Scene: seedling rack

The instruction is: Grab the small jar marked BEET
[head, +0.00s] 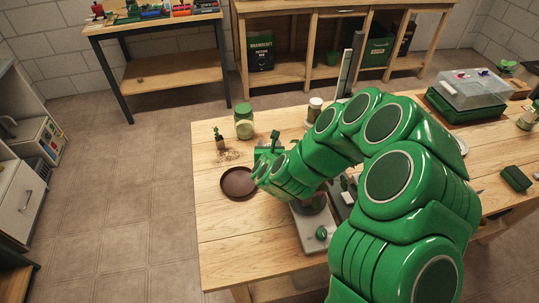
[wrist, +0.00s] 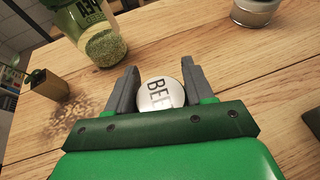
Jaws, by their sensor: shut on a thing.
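The small jar marked BEET (wrist: 160,94) shows its round pale lid in the wrist view, with the letters BEE readable and the rest cut off by my gripper body. My gripper (wrist: 159,70) has one grey finger on each side of the jar and is shut on it. In the head view my gripper (head: 268,152) is over the wooden table, beside the brown saucer; the jar cannot be made out there. Whether the jar touches the table is hidden.
A larger seed jar (wrist: 100,42) stands close by at upper left, with a small potted plant (wrist: 48,84) and spilled grains near it. A tin (wrist: 255,11) stands at upper right. The brown saucer (head: 238,183) lies left of my gripper. The table's front left is clear.

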